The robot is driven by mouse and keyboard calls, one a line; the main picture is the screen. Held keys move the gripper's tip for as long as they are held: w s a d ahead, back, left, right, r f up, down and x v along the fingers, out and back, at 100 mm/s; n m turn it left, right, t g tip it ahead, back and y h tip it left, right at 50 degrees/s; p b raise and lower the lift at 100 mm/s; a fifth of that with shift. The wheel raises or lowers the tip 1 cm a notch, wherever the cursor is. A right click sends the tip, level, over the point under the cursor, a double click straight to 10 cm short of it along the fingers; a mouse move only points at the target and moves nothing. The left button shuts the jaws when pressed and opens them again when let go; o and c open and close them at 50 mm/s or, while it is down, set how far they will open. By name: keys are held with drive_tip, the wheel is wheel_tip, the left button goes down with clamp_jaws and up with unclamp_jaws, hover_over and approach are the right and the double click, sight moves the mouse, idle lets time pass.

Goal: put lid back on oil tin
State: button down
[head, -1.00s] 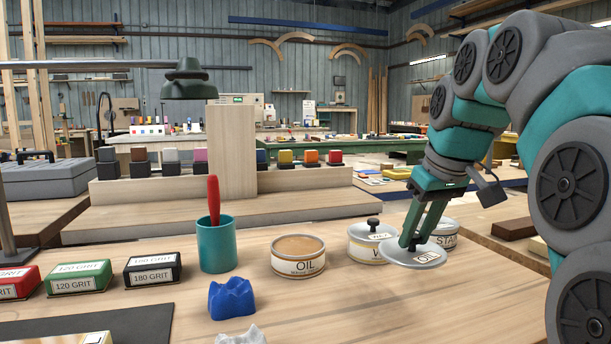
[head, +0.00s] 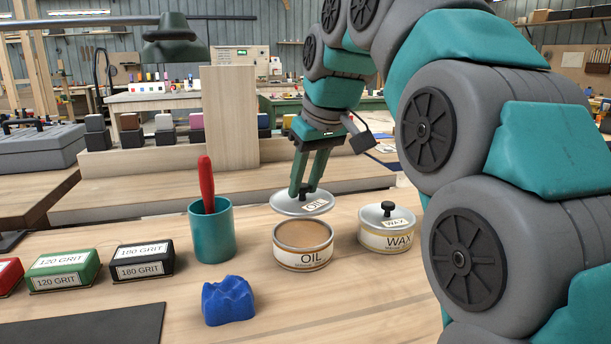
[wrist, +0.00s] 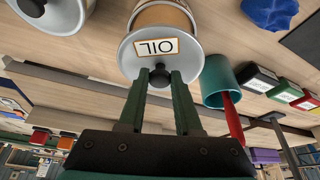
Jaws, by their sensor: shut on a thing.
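The oil tin (head: 303,250) stands open on the workbench, its tan contents showing at the top and OIL on its front label. My gripper (head: 308,190) is shut on the knob of the round grey OIL lid (head: 288,205). The lid hangs above and behind the tin in the head view, apart from it. In the wrist view my gripper (wrist: 161,80) holds the lid (wrist: 135,62) by its dark knob, and the lid overlaps part of the tin (wrist: 163,14).
A lidded WAX tin (head: 386,232) stands right of the oil tin. A teal cup (head: 212,235) with a red-handled tool stands left. A blue lump (head: 228,301) lies in front. Grit blocks (head: 142,262) line the left. A wooden upright (head: 229,115) rises behind.

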sight(308, 202)
drive_tip(key=shift+f+b, duration=1.35)
drive_tip(key=shift+f, duration=1.15)
drive_tip(key=shift+f, duration=0.15)
idle(0.6)
drive_tip(key=shift+c, duration=0.2)
unclamp_jaws()
idle(0.5)
drive_tip(key=shift+r+p, duration=1.7)
drive_tip(key=shift+r, duration=1.8)
